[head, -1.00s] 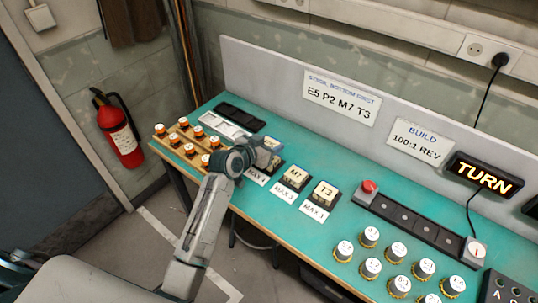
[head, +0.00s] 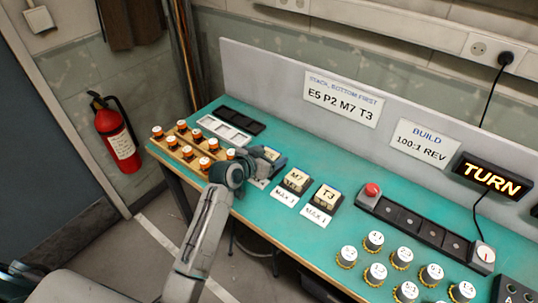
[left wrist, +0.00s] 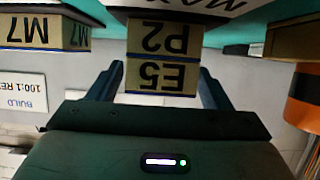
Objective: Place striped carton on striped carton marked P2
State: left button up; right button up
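In the left wrist view, which is upside down, the carton marked E5 (left wrist: 160,76) rests on the carton marked P2 (left wrist: 163,40). Both are tan with dark lettering, and a blue stripe shows on E5. The edges of the two look slightly offset. My left gripper (left wrist: 160,88) is open, its fingers on either side of E5 with narrow gaps. In the head view my left gripper (head: 256,172) is in front of the stack and hides most of it; a carton top (head: 270,153) shows behind. My right gripper is not in view.
Cartons M7 (head: 296,179) and T3 (head: 327,197) stand to the right on dark pads. A white tray (head: 224,130) lies behind. A red button (head: 371,191) and several white-topped knobs (head: 374,240) are further right.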

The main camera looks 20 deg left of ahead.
pick_arm(q)
jog(key=shift+r, duration=0.2)
jog(key=shift+s+a, duration=0.1)
jog(key=shift+s, duration=0.2)
jog(key=b+v, duration=0.1)
jog(key=v, duration=1)
jog(key=shift+s+r+b, duration=0.15)
jog(key=shift+r+b, duration=0.05)
jog(key=shift+b, duration=0.15)
jog(key=shift+a, duration=0.1)
